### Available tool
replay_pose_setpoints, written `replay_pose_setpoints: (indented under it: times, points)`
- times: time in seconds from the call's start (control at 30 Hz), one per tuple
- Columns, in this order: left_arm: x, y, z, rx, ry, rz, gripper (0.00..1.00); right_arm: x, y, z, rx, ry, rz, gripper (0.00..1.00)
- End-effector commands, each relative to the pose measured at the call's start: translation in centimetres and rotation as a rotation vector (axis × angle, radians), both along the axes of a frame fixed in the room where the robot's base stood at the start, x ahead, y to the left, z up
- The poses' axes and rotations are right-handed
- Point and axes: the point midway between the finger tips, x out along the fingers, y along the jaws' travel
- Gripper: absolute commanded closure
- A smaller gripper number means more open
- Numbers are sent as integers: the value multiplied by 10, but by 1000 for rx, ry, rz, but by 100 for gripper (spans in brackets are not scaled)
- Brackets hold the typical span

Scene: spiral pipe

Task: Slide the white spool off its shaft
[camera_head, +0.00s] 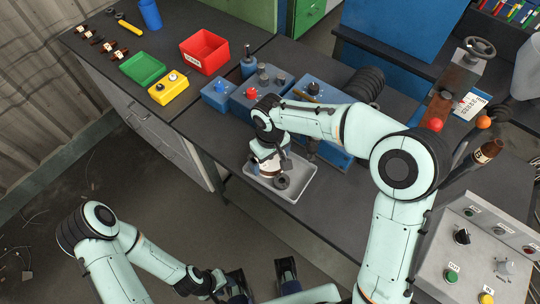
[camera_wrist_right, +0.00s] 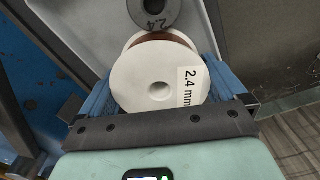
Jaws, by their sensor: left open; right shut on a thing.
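The white spool (camera_wrist_right: 150,82) has a "2.4 mm" label and a brownish band behind its near flange. My right gripper (camera_wrist_right: 160,90) is shut on it, with one blue finger at each side. In the head view the spool (camera_head: 270,166) is partly hidden by the gripper, over or in a pale tray (camera_head: 301,188). A grey ring (camera_wrist_right: 152,10) marked "2.4" lies just beyond the spool. I cannot make out a shaft in the spool's hole. My left gripper (camera_head: 262,276) is open and empty at the bottom, away from the bench.
Blue boxes with knobs (camera_head: 216,95) stand behind the tray. A yellow box (camera_head: 168,88), a red bin (camera_head: 204,51) and a green tray (camera_head: 142,68) sit further left. A control panel (camera_head: 480,255) is at the lower right. Bare bench (camera_head: 330,212) shows beside the pale tray.

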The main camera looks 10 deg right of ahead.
Motion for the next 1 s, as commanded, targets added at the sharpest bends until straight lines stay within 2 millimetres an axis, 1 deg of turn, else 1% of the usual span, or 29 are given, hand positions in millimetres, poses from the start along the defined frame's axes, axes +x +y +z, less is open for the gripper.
replay_pose_setpoints:
  times: [0.1, 0.37, 0.4, 0.57, 0.67, 0.77, 0.87, 1.0]
  points:
    - [-1, 0, -3, 0, 1, 0, 57, 1, 0, -3, 1, -4, 0, 32]
    - [-1, 0, -3, 0, 1, 0, 57, 1, 0, -3, 1, -5, 0, 32]
    - [-1, 0, -3, 0, 1, 0, 57, 1, 0, -3, 1, -4, 0, 0]
    - [-1, 0, -3, 0, 1, 0, 57, 0, 0, -4, 0, 1, 0, 0]
    - [-1, 0, -3, 0, 1, 0, 57, 0, 0, -2, -1, 0, 0, 0]
    - [0, 0, -1, 0, 0, 0, 57, 1, 0, 8, -1, -3, -1, 0]
    - [0, 0, 1, 0, -1, 0, 57, 1, 0, 26, 0, -5, -1, 0]
    - [2, 0, 6, 0, -2, 0, 57, 1, 0, 59, 1, -8, -1, 0]
